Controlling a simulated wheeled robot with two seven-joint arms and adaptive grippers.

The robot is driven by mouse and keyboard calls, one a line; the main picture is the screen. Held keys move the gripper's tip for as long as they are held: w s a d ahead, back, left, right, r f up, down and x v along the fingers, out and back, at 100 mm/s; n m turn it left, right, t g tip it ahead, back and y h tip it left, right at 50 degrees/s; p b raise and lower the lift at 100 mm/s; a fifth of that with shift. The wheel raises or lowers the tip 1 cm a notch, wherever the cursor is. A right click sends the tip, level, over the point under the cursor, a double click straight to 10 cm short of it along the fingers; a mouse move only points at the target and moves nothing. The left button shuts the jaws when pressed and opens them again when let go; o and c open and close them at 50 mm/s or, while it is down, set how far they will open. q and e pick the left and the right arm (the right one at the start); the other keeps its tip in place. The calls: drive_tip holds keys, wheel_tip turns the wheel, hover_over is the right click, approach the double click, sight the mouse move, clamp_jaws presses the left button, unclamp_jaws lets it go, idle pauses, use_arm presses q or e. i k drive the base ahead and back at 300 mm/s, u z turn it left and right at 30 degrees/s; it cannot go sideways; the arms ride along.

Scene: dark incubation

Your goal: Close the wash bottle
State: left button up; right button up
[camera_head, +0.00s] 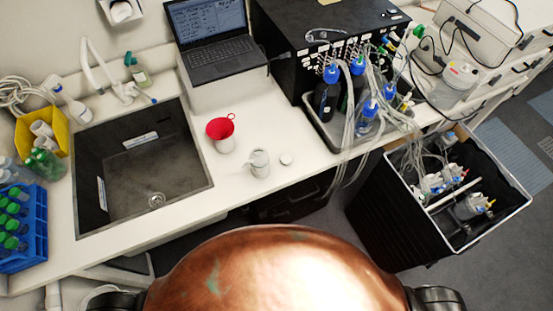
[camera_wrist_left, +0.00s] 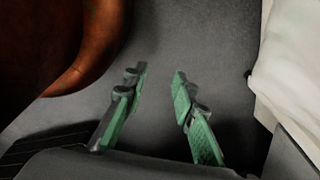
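A small whitish bottle (camera_head: 260,163), which looks like the wash bottle, stands upright on the white counter near its front edge. A pale part juts from its left side. A small round white piece (camera_head: 286,159), possibly its cap, lies on the counter just right of it, apart from it. My left gripper (camera_wrist_left: 160,80) shows in the left wrist view with its green-padded fingers apart and nothing between them. It is over dark grey floor beside my copper body, away from the bottle. My right gripper is in neither view.
A red funnel (camera_head: 220,128) sits in a white container behind the bottle. A dark sink (camera_head: 145,170) is to the left. A tray (camera_head: 325,128) of blue-capped bottles with tubing stands to the right. A black bin (camera_head: 385,215) is right of the counter.

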sight(258, 160)
drive_tip(key=u, duration=2.25)
drive_tip(key=k, duration=0.7)
drive_tip(key=z, duration=1)
